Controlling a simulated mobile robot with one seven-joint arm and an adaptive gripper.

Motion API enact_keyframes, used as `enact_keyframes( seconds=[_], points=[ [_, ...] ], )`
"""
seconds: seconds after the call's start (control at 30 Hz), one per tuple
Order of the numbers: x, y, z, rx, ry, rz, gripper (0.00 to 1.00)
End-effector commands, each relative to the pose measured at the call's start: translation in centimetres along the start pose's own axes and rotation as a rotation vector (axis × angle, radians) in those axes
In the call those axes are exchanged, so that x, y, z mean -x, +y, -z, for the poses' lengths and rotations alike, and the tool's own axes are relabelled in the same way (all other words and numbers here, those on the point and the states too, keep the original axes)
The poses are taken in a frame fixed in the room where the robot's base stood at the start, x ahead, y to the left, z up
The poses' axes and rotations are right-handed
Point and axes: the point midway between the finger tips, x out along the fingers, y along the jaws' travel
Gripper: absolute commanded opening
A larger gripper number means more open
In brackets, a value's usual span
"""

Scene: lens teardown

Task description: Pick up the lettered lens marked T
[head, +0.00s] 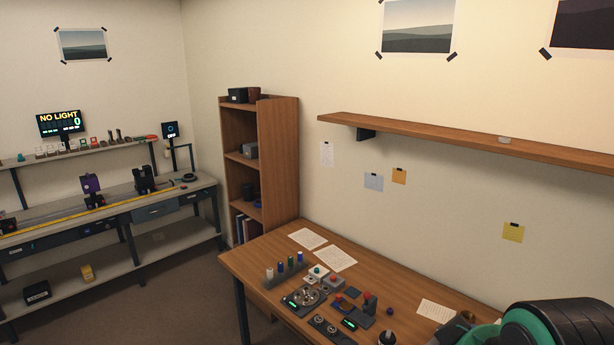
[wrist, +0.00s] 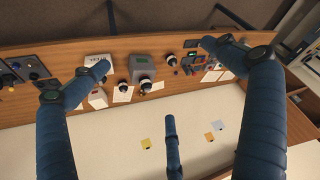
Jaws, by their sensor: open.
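I cannot make out a lens marked T in either view; no letter on any lens is readable. My gripper (wrist: 155,57) is open in the wrist view, its blue fingers spread wide with nothing between them touching. Beyond the fingers, apart from them, is the wooden table (wrist: 60,58). In the head view, part of my arm fills the lower right corner and hides that end of the table.
The wooden table (head: 240,262) holds coloured cylinders, small devices and papers. A wooden bookcase (head: 273,150) stands behind it. A long wall shelf (head: 450,143) hangs above. At left, a bench (head: 155,200) carries a rail, and a shelf (head: 80,152) above holds several small items.

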Motion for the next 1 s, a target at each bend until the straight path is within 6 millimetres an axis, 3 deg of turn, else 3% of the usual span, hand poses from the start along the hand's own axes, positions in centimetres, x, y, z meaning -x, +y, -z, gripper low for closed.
enact_keyframes(
  seconds=[0.17,0.43,0.6,1.0],
  points=[
    [0.04,-0.4,-1.23,-0.019,0.01,0.006,1.0],
    [0.06,-0.43,-1.29,-0.021,0.011,0.006,1.0],
    [0.06,-0.42,-1.28,-0.02,0.011,0.006,0.73],
    [0.0,-0.28,-0.89,-0.022,0.007,0.004,0.73]
  ],
)
